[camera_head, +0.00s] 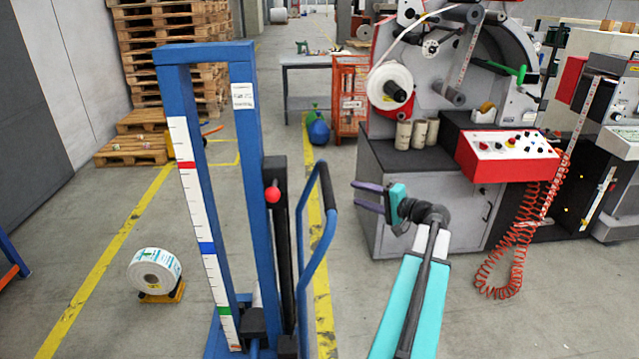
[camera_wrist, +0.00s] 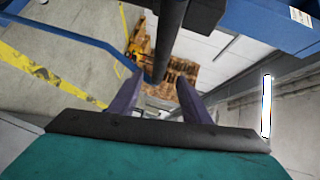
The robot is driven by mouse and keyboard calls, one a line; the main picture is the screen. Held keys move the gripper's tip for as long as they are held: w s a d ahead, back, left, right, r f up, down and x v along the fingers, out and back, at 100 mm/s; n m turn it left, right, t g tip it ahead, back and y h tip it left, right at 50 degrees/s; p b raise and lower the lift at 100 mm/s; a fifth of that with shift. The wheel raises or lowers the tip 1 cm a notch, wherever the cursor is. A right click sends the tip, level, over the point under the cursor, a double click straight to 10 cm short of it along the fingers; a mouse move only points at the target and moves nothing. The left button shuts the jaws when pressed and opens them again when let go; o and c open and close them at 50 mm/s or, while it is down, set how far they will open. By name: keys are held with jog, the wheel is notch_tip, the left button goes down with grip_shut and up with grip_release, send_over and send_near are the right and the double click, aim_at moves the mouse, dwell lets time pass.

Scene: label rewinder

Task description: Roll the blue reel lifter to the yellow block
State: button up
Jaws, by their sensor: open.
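The blue reel lifter (camera_head: 245,150) stands upright left of centre in the head view, with a scale strip, a red knob and a looped side handle (camera_head: 329,230). A yellow block (camera_head: 162,293) is on the floor at left, under a white label reel (camera_head: 154,269). My gripper (camera_head: 355,195), with purple fingers, is open and empty, just right of the handle, pointing at it. In the wrist view a dark bar (camera_wrist: 170,40) lies ahead, in line with the gap between my fingers (camera_wrist: 157,98); contact cannot be told. Blue lifter parts (camera_wrist: 265,20) show at upper right.
The label machine (camera_head: 425,200) with a red control panel (camera_head: 508,156) and coiled red hose stands at right. Wooden pallets (camera_head: 165,60) are stacked at back left. A workbench (camera_head: 305,85) and orange cart (camera_head: 349,98) stand behind. Floor around the reel is clear.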

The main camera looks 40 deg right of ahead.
aim_at(327, 184)
jog(key=shift+w+a, duration=0.15)
jog(key=w+p, duration=0.1)
jog(key=w, duration=0.3)
jog(key=w+f+p, duration=0.1)
jog(key=w, duration=0.3)
jog(key=w+a+p, duration=0.1)
jog(key=w+p, duration=0.1)
jog(key=w, duration=0.2)
jog(key=shift+w+f, duration=0.1)
jog(key=shift+f, duration=0.15)
jog(key=shift+w+f, duration=0.2)
jog(key=shift+w, duration=0.75)
grip_shut()
jog(key=shift+d, duration=0.4)
jog(key=shift+s+a, duration=0.1)
jog(key=shift+a, duration=0.15)
jog(key=shift+a+f, duration=0.1)
